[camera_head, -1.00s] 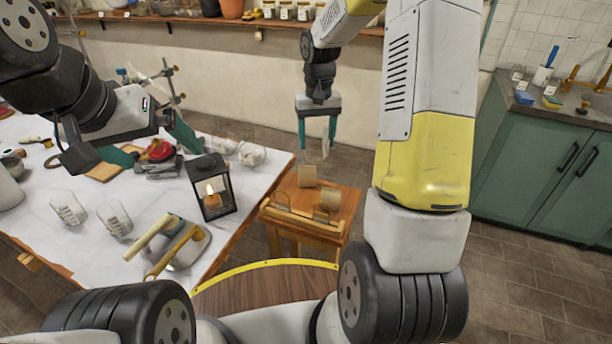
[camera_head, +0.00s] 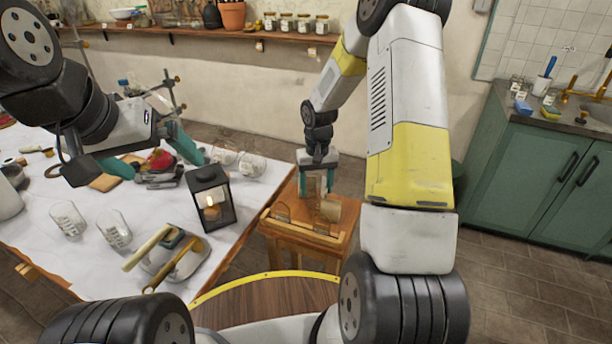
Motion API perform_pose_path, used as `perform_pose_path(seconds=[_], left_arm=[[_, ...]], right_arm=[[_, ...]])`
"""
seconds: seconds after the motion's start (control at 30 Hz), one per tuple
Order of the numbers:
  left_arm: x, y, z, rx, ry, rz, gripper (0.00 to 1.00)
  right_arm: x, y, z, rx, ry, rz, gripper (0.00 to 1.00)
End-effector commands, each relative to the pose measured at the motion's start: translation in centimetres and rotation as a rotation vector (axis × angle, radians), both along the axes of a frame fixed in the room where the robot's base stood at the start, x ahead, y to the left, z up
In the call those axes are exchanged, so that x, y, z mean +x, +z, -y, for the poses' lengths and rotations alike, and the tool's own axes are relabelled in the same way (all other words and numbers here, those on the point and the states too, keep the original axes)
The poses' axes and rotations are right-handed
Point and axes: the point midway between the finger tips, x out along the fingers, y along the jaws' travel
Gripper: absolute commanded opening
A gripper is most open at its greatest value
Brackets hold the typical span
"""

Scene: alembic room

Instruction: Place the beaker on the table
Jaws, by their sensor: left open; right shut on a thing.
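My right gripper (camera_head: 316,188) is shut on a clear glass beaker (camera_head: 316,183), faint and hard to see between the teal fingers. It holds the beaker low over the small wooden table (camera_head: 338,246); I cannot tell whether the beaker touches its top. My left gripper (camera_head: 148,160) is open and empty above the back of the white-covered table (camera_head: 75,268). Two other clear beakers, one on the left (camera_head: 67,219) and one on the right (camera_head: 114,229), stand on that white-covered table.
The small table carries a wooden rail (camera_head: 300,226) and upright pieces such as a tan one (camera_head: 330,209), close to the beaker. A black lantern (camera_head: 210,200) stands near the white table's right edge. Round glassware (camera_head: 252,164) is behind it. Green cabinets (camera_head: 530,180) stand at right.

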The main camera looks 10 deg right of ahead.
Motion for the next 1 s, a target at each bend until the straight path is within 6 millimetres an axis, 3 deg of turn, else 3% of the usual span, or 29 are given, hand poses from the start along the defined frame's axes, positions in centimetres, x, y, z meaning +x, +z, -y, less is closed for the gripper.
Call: perform_pose_path(seconds=[0.1, 0.47, 0.5, 0.57, 1.0], left_arm=[[0.0, 0.0, 0.0, 0.000, 0.000, 0.000, 1.00], [0.0, 0.0, 0.0, 0.000, 0.000, 0.000, 1.00], [0.0, 0.0, 0.0, 0.000, 0.000, 0.000, 1.00], [0.0, 0.0, 0.0, 0.000, 0.000, 0.000, 1.00], [0.0, 0.0, 0.0, 0.000, 0.000, 0.000, 1.00]], right_arm=[[-0.1, -1.6, 0.0, 0.001, -0.001, -0.002, 0.20], [0.0, -2.0, 0.0, 0.001, -0.001, -0.001, 0.20], [0.0, -2.0, 0.0, 0.001, -0.001, -0.001, 0.70], [0.0, -1.9, 0.0, 0.001, -0.001, -0.001, 0.81], [0.1, -1.1, 0.0, 0.000, -0.002, 0.003, 0.84]])
